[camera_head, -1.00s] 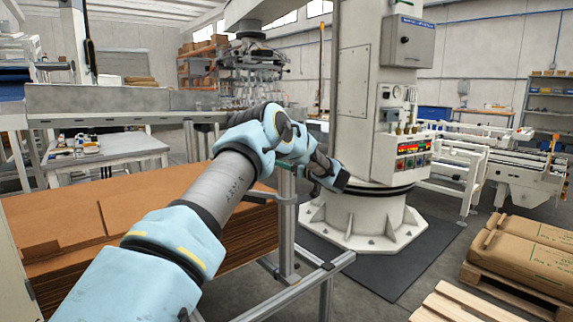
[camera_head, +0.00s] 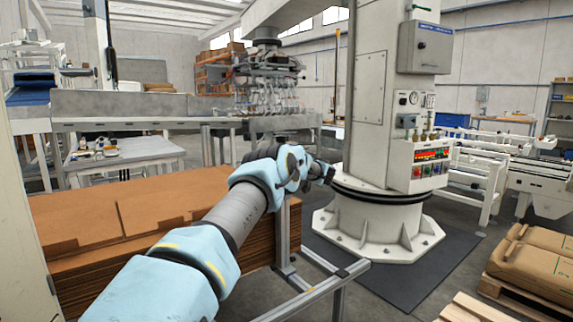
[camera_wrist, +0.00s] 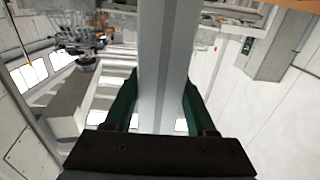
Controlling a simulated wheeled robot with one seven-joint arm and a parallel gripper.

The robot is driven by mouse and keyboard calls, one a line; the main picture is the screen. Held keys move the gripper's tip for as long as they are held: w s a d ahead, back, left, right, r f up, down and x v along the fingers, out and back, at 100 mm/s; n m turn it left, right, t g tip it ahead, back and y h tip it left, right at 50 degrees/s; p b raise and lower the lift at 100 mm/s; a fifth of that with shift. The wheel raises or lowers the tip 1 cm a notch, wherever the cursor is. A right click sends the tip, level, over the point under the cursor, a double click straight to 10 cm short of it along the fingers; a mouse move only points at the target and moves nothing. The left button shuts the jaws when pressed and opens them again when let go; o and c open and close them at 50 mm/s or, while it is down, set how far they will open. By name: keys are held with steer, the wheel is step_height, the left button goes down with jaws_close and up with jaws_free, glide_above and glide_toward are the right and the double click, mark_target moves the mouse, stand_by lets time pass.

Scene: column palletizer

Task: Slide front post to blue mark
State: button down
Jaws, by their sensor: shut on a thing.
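The front post is a grey aluminium upright (camera_head: 283,235) at the right end of the cardboard stack, below my forearm. Its upper part is hidden behind my arm. In the wrist view the post (camera_wrist: 166,35) runs down the middle between the two green fingers of my gripper (camera_wrist: 161,82), one on each side. My gripper is shut on it. In the head view my gripper is hidden behind my wrist. I cannot make out a blue mark in either view.
Stacked brown cardboard (camera_head: 130,215) lies left of the post. A low aluminium rail (camera_head: 325,288) runs in front. The white column base (camera_head: 378,225) stands on a dark mat to the right. Sacks on a pallet (camera_head: 540,262) are at far right.

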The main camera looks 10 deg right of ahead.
steer(key=shift+w+a+r, duration=0.1)
steer(key=shift+a+r, duration=0.05)
steer(key=shift+c, duration=1.1)
jaws_free()
steer(key=shift+w, duration=0.1)
steer(key=b+v, duration=0.2)
steer(key=v, duration=0.9)
steer(key=shift+w, duration=0.1)
